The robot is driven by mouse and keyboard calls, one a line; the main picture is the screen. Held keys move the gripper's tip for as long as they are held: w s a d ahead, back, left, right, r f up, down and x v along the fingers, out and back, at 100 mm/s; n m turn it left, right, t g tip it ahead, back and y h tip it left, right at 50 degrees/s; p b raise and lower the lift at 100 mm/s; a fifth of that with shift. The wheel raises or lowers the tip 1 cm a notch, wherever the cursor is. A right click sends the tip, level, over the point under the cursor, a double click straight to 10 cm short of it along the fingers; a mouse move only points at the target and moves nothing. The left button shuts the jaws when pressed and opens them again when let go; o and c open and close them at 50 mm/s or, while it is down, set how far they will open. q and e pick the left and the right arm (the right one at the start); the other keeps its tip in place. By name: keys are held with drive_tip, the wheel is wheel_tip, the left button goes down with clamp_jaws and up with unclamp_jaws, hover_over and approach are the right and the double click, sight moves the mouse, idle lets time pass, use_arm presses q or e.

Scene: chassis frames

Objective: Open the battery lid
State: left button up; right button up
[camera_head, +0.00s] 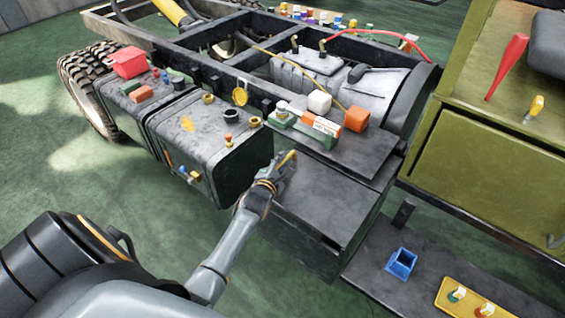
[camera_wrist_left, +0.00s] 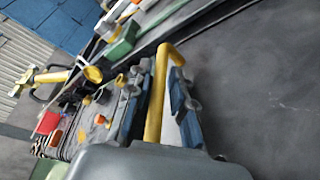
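The dark grey battery box (camera_head: 325,205) stands at the centre right, with its flat lid on top. A yellow handle (camera_head: 287,159) shows at the lid's left edge, and the left wrist view shows it as a bent yellow bar (camera_wrist_left: 156,95). My left gripper (camera_head: 277,170) is at this handle. In the left wrist view its fingers (camera_wrist_left: 160,105) lie on either side of the bar. A pale strip shows between the bar and the right finger, so I cannot tell whether they clamp it. The lid looks closed. My right gripper is not in view.
A dark tank (camera_head: 222,150) stands left of the box.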

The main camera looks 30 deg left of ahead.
use_arm(q)
clamp_jaws()
drive_tip(key=shift+r, duration=0.1)
